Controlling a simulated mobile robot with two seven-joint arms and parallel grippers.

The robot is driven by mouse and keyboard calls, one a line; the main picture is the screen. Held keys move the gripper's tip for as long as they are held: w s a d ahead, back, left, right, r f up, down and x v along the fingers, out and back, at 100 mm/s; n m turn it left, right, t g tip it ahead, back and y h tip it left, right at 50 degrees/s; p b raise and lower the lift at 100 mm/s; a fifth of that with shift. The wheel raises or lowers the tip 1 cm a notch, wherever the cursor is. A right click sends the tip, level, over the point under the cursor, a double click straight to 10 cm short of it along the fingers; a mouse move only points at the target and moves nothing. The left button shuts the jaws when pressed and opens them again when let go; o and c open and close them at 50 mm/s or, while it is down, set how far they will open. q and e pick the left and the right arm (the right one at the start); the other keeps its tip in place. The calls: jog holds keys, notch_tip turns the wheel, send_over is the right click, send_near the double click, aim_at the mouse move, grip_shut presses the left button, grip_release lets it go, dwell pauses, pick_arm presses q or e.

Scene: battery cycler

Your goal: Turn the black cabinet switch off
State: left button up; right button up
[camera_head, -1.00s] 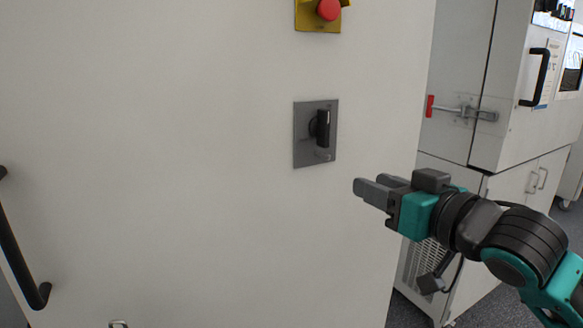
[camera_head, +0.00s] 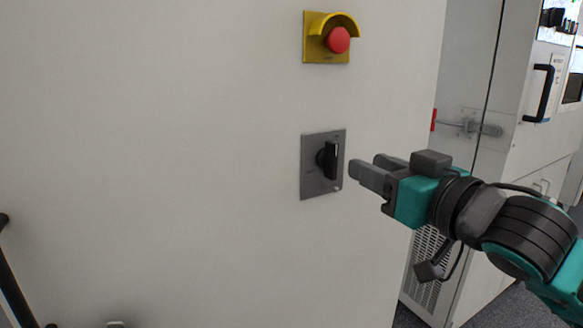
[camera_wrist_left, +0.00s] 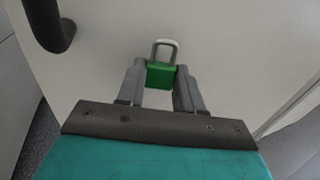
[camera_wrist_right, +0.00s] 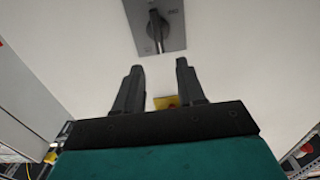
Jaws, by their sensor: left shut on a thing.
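The black cabinet switch (camera_head: 329,161) is a rotary knob on a grey square plate on the white cabinet front. Its handle stands about upright in the head view. In the right wrist view the switch (camera_wrist_right: 156,30) is ahead of the fingers. My right gripper (camera_head: 371,168) is just right of the switch, apart from it, with its fingers spread and nothing between them. My left gripper (camera_wrist_left: 161,84) is outside the head view. In the left wrist view it is shut on a green padlock (camera_wrist_left: 160,75) with a pale shackle, in front of a white surface.
A red emergency button (camera_head: 338,40) in a yellow housing sits above the switch. A black handle (camera_head: 14,280) is on the cabinet at lower left. More cabinets with a latch (camera_head: 470,127) stand at right. The panel around the switch is bare.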

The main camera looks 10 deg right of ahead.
aim_at(336, 151)
jog(key=x, duration=0.8)
jog(key=shift+w+a+p, duration=0.15)
jog(key=shift+w+p, duration=0.2)
jog(key=shift+w, duration=0.05)
jog(key=shift+c, duration=0.3)
grip_shut()
